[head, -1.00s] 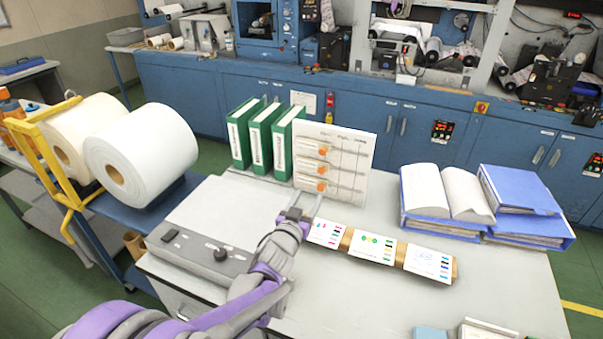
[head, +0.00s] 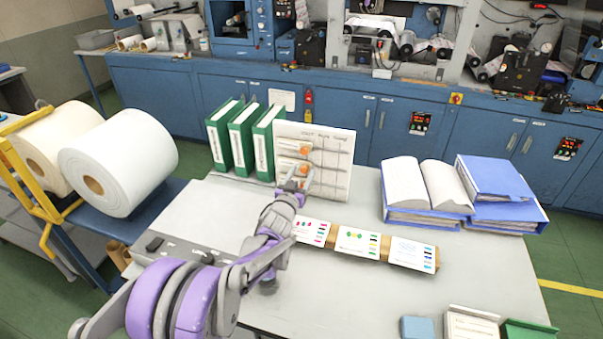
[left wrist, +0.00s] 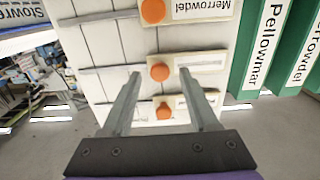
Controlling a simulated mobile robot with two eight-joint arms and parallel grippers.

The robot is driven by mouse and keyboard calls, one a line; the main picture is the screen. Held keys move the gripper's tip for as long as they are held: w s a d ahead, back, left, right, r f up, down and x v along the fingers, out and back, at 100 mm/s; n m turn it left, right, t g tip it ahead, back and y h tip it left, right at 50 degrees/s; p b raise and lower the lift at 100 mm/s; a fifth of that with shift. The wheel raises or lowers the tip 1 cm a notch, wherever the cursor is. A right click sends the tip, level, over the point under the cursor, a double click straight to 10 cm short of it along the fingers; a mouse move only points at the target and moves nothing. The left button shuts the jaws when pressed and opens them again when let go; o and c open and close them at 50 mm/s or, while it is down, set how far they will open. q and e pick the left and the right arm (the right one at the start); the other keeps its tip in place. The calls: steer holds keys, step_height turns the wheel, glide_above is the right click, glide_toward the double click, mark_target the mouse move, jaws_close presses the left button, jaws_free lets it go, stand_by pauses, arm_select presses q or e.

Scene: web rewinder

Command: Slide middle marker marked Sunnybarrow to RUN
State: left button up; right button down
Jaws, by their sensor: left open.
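The white board (head: 335,165) stands upright on the table, with headings too small to read and markers on horizontal rows. Each marker has an orange knob and a white label. In the left wrist view the middle marker's knob (left wrist: 159,72) appears between my left gripper's fingertips (left wrist: 160,75); its label is unreadable. The knob above it (left wrist: 153,11) has a label reading Merrowdel (left wrist: 202,8); another knob (left wrist: 163,111) lies below. My left gripper (head: 294,184) is open before the board; whether it touches a knob I cannot tell. My right gripper is not in view.
Green binders (head: 242,139) stand close beside the board. Cards on a wooden holder (head: 332,243) lie in front of it. An open binder (head: 425,190) and blue folders (head: 496,183) are at the right. The table between is clear.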

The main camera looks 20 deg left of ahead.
arm_select(q)
steer(key=shift+w, duration=0.1)
jaws_close()
stand_by(0.3)
stand_by(1.1)
